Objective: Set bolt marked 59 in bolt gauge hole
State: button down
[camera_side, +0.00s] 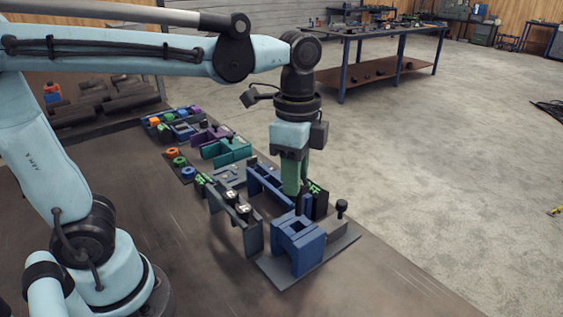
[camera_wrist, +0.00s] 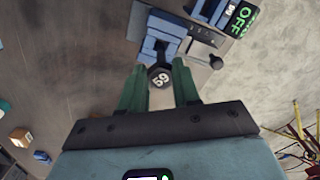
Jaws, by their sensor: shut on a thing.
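My gripper (camera_wrist: 160,92) has green fingers shut on a black bolt whose head is marked 59 (camera_wrist: 160,77) in the wrist view. In the side view my gripper (camera_side: 291,190) points down behind the blue block, and the held bolt is hard to make out there. The blue block (camera_side: 297,243) has an opening in its top and stands on a grey plate (camera_side: 345,243). It also shows just beyond the held bolt in the wrist view (camera_wrist: 165,28). I cannot tell which part is the bolt gauge, or whether the bolt touches anything.
A black-headed bolt (camera_side: 342,207) stands upright at the plate's right. A dark rack (camera_side: 250,238) at the left carries bolts with white-marked heads (camera_side: 231,195). A long blue fixture (camera_side: 266,183) and a green OFF sign (camera_wrist: 242,18) are close by. Bare table lies in front.

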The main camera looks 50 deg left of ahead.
jog(key=shift+f, duration=0.1)
jog(key=shift+f, duration=1.1)
jog(key=shift+f, duration=0.1)
jog(key=shift+f, duration=1.6)
jog(key=shift+f, duration=1.2)
dwell(0.3)
jog(key=shift+c, duration=1.7)
grip_release()
jog(key=shift+r, duration=0.1)
